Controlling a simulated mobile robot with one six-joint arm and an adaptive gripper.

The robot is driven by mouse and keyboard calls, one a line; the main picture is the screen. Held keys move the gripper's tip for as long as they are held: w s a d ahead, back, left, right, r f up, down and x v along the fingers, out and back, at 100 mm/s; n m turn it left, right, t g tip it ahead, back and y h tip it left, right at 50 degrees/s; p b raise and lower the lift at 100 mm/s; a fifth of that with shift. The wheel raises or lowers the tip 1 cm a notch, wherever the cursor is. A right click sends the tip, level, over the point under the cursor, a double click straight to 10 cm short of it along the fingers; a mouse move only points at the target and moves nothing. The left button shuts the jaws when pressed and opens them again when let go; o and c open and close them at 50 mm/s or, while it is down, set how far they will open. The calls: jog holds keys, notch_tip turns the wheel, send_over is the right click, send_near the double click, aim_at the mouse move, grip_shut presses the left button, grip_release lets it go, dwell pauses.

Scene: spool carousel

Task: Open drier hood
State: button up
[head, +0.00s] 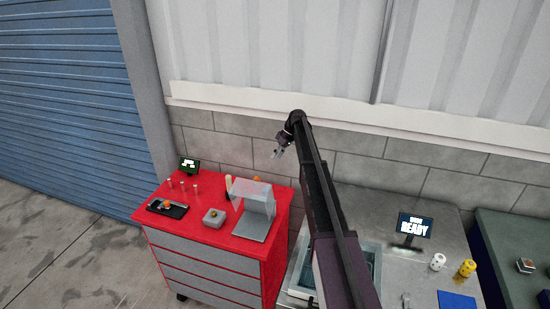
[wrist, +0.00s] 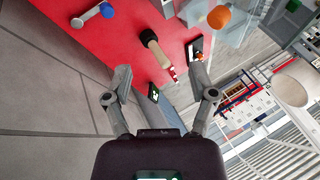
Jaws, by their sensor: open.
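A clear, boxy hood (head: 254,194), which looks like the drier hood, stands over a grey plate (head: 251,227) at the right end of the red cabinet top (head: 200,236). I cannot tell from this view whether it is fully closed. In the wrist view a translucent panel (wrist: 232,34) at the upper right may be part of it. My gripper (head: 278,153) is above and behind the cabinet, near the wall, apart from the hood. In the wrist view my gripper (wrist: 161,84) has its two fingers spread, with nothing between them.
On the cabinet top are a grey box with an orange button (head: 214,217), a black tray (head: 167,208), several small posts and a small screen (head: 189,165). A bench with a "READY" screen (head: 414,226) stands to the right. The block wall (head: 225,146) is close behind.

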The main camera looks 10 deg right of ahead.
jog(key=shift+w+d+r+p, duration=0.35)
jog(key=shift+w+d+r, duration=0.1)
jog(key=shift+d, duration=0.3)
